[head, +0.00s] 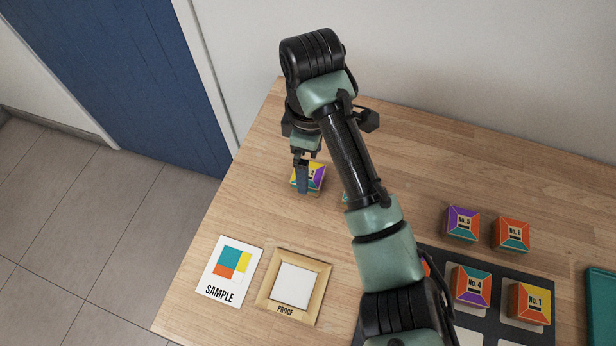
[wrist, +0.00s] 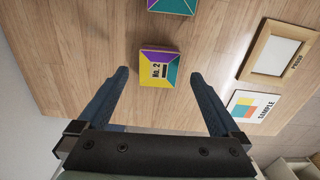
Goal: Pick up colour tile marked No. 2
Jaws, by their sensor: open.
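Colour tile No. 2 (head: 318,175), a small block with yellow and purple faces, sits on the wooden table at the back left and is partly hidden by my gripper (head: 302,188) in the head view. My gripper (wrist: 160,76) is open and empty, with one finger on each side of the tile and gaps on both sides. I cannot tell how high the fingertips are above the table.
Another tile (wrist: 174,5) sits near No. 2, mostly hidden by my arm in the head view. The sample card (head: 230,271) and proof frame (head: 318,296) lie in front. Tiles No. 5 (head: 461,224) and No. 6 (head: 511,234) stand right, behind a dark tray (head: 497,269) holding more tiles.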

